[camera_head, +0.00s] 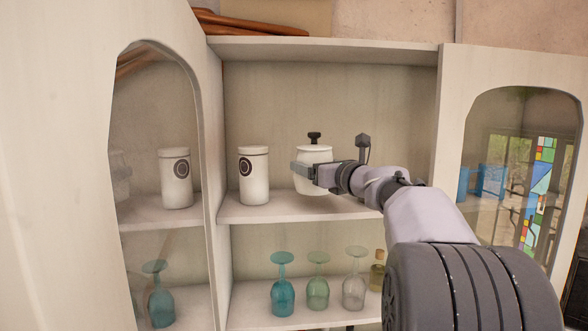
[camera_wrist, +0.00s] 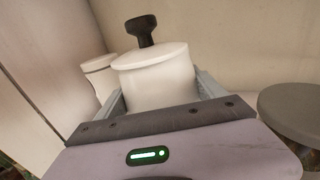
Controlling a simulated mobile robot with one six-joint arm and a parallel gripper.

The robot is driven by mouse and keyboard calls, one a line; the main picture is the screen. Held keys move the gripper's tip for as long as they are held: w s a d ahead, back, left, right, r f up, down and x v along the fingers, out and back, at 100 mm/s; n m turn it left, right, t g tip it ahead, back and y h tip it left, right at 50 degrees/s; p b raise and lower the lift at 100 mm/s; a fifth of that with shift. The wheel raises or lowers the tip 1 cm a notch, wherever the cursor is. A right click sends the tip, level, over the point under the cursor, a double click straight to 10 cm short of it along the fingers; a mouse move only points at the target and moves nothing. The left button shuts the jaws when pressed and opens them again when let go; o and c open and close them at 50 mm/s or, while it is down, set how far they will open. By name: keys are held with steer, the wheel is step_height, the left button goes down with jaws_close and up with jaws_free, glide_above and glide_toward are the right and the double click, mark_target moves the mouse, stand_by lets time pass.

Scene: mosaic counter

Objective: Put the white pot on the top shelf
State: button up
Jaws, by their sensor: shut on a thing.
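The white pot (camera_head: 312,156) has a lid with a black knob. It is at the upper shelf (camera_head: 270,206) of the open cabinet, right of a white canister. My gripper (camera_head: 304,172) is shut on the pot, with a finger on each side of its body. The wrist view shows the pot (camera_wrist: 160,78) upright to slightly tilted between the fingers. In the head view, the pot's base is close to the shelf surface; I cannot tell whether it touches.
A white canister (camera_head: 254,175) with a dark round label stands left of the pot. Upside-down glasses (camera_head: 283,285) and a small bottle (camera_head: 377,272) stand on the shelf below. Cabinet doors with glass panes flank both sides. The shelf between canister and pot has a narrow gap.

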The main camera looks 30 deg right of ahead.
steer(key=shift+w+d, duration=0.2)
steer(key=shift+w, duration=0.45)
steer(key=shift+w+d, duration=0.15)
steer(key=shift+w, duration=0.45)
step_height(320, 180, down, 3)
steer(key=shift+s+r+p, duration=0.1)
steer(key=shift+p, duration=0.25)
steer(key=shift+f, duration=0.35)
steer(key=shift+f, duration=0.1)
steer(key=o, duration=2.1)
steer(key=shift+c, duration=0.2)
steer(key=s+b, duration=0.4)
steer(key=s, duration=0.8)
steer(key=shift+a, duration=0.4)
